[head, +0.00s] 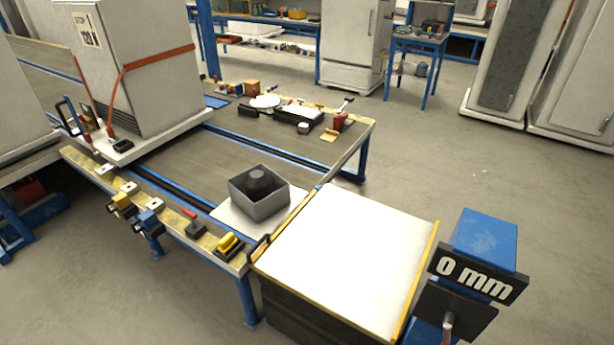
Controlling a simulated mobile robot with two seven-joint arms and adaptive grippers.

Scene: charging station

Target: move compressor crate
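The compressor crate (262,207) is a grey open box with a dark, domed compressor (259,181) inside. It sits on a white plate (225,218) at the near end of the workbench line, beside a flat white-topped platform (345,245) with yellow edges. Neither of my grippers shows in the head view, so nothing of mine is seen touching the crate.
A blue post with a "0 mm" sign (478,277) stands at the platform's right. A large strapped white cabinet (140,70) stands on the line at left. Tools (297,112) lie along the bench's far edge, and a yellow-handled tool (229,244) at its near edge. Floor at right is clear.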

